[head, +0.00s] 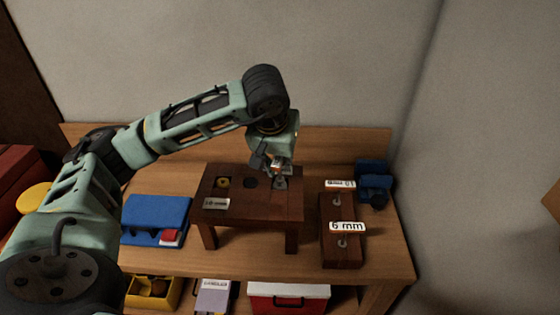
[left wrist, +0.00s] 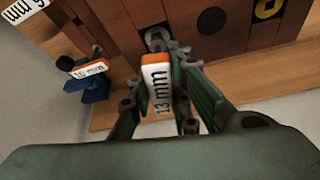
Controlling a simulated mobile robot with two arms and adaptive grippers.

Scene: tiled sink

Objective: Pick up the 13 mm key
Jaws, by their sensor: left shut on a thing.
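The 13 mm key (left wrist: 157,88) has a white tag with black lettering and an orange edge. My left gripper (left wrist: 160,100) is shut on it, with fingers on both sides of the tag. In the head view my left gripper (head: 277,176) is over the right part of a small dark wooden stand (head: 245,208), and only a bit of orange shows between its fingers. A pale metal socket (left wrist: 157,38) in the stand lies just beyond the tag. I cannot tell whether the key's lower end is in it. My right gripper is not in view.
A dark block (head: 328,253) to the right holds keys tagged 6 mm (head: 347,227) and apparently 10 mm (left wrist: 90,70). A blue vise-like object (head: 374,182) stands behind it. A blue case (head: 153,215) lies left of the stand. A red-and-white box (head: 290,299) sits below.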

